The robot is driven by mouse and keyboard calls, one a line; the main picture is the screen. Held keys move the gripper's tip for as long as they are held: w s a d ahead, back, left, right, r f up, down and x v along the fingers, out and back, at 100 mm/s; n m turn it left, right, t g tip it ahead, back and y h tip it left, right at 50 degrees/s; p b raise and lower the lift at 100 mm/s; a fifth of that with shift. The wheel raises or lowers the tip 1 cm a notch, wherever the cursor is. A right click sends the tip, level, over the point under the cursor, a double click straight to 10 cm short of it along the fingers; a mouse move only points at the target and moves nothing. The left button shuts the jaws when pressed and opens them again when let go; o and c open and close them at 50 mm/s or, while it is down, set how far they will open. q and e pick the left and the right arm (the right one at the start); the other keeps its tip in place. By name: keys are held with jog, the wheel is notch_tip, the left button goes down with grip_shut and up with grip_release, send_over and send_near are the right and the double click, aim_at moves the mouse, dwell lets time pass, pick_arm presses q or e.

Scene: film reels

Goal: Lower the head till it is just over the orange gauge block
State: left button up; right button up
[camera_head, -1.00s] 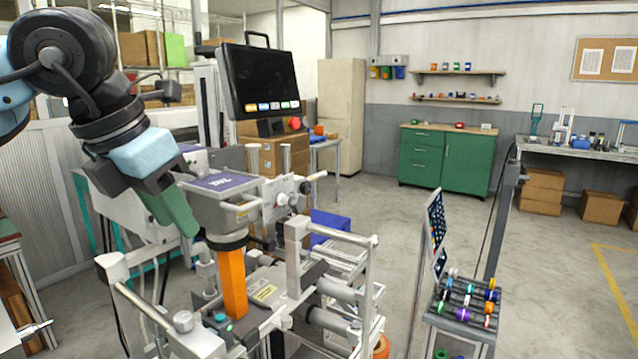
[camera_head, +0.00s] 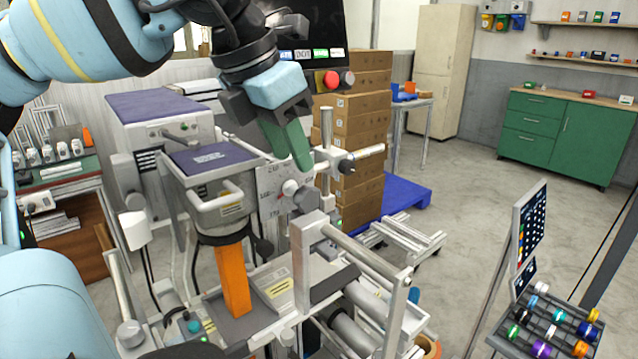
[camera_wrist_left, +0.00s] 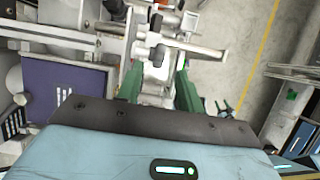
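The orange gauge block (camera_head: 233,280) stands upright on the machine's bed. The head (camera_head: 208,188), with a purple top and a dark ring below, is above it. The ring overlaps the block's top in this view, so I cannot tell the gap. A round light knob (camera_head: 290,187) sits on the white plate right of the head. My left gripper (camera_head: 303,168) has green fingers pointing down just above and right of this knob. In the left wrist view its fingers (camera_wrist_left: 158,72) are apart, with machine parts behind the gap. My right gripper is not in view.
A horizontal rod with a clamp (camera_head: 346,165) is close to the right of my left fingers. A monitor (camera_head: 310,30) is behind my wrist. A frame rail (camera_head: 365,245) crosses in front on the right. A reel rack (camera_head: 550,325) stands at the lower right, with open floor behind.

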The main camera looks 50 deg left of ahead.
aim_at(305, 186)
pick_arm(q)
jog(key=x, duration=0.8)
jog(key=shift+s, duration=0.1)
jog(key=shift+r, duration=0.1)
jog(key=shift+a, duration=0.15)
jog(key=c, duration=0.8)
